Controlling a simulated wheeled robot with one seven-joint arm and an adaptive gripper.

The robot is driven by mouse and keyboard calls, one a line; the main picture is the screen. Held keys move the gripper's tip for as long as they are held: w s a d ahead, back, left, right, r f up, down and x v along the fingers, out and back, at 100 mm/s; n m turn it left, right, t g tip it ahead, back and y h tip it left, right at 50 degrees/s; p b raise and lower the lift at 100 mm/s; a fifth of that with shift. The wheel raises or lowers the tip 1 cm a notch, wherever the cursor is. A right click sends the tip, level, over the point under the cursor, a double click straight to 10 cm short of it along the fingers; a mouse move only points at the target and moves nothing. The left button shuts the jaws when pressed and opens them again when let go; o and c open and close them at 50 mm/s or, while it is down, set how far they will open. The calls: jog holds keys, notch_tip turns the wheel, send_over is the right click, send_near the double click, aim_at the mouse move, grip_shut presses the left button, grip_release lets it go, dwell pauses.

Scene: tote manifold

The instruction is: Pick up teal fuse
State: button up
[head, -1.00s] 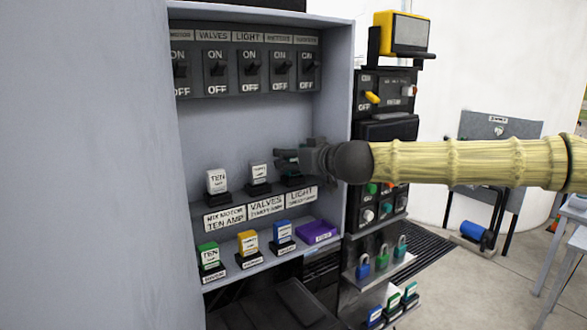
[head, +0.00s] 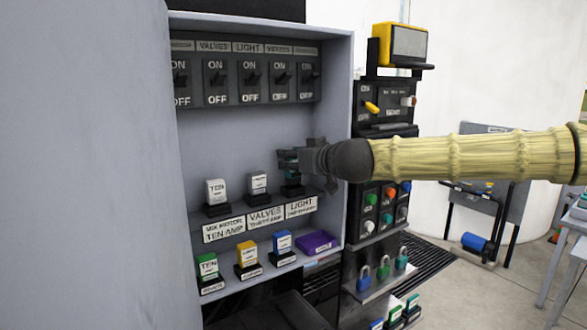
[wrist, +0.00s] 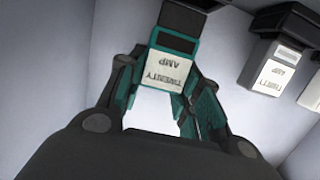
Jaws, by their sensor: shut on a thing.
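The teal fuse (wrist: 172,62), with a white label reading "TWENTY AMP", is between my fingers in the wrist view. Its dark base (wrist: 188,18) shows right beyond it. In the head view, the teal fuse (head: 291,176) is mostly hidden by my gripper (head: 289,162), which reaches in from the right. It is above the "LIGHT" label on the upper shelf, right of two white-labelled fuses. My gripper (wrist: 165,92) is shut on the teal fuse in the wrist view. I cannot tell whether the fuse is still seated in its base.
Two white fuses (head: 216,192) (head: 257,184) stand left on the same shelf. Below are green (head: 207,266), yellow (head: 247,252) and blue (head: 282,242) fuses and a purple block (head: 316,242). Switches (head: 249,78) line the cabinet above. The cabinet's right wall (head: 345,110) is close to my arm.

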jog(key=shift+r, duration=0.5)
jog(key=shift+s+r+b, duration=0.15)
jog(key=shift+s+b, duration=0.15)
jog(key=shift+b, duration=0.1)
jog(key=s+a+r+b, duration=0.1)
jog(key=s+b, duration=0.3)
jog(key=s, duration=1.1)
jog(key=shift+s+r+b, duration=0.2)
jog(key=shift+r+b, duration=0.05)
jog(key=shift+b, duration=0.05)
jog(key=shift+r, duration=0.15)
notch_tip(320, 180, up, 3)
jog(key=p, duration=0.2)
jog(key=shift+p, duration=0.4)
jog(key=shift+f, duration=0.25)
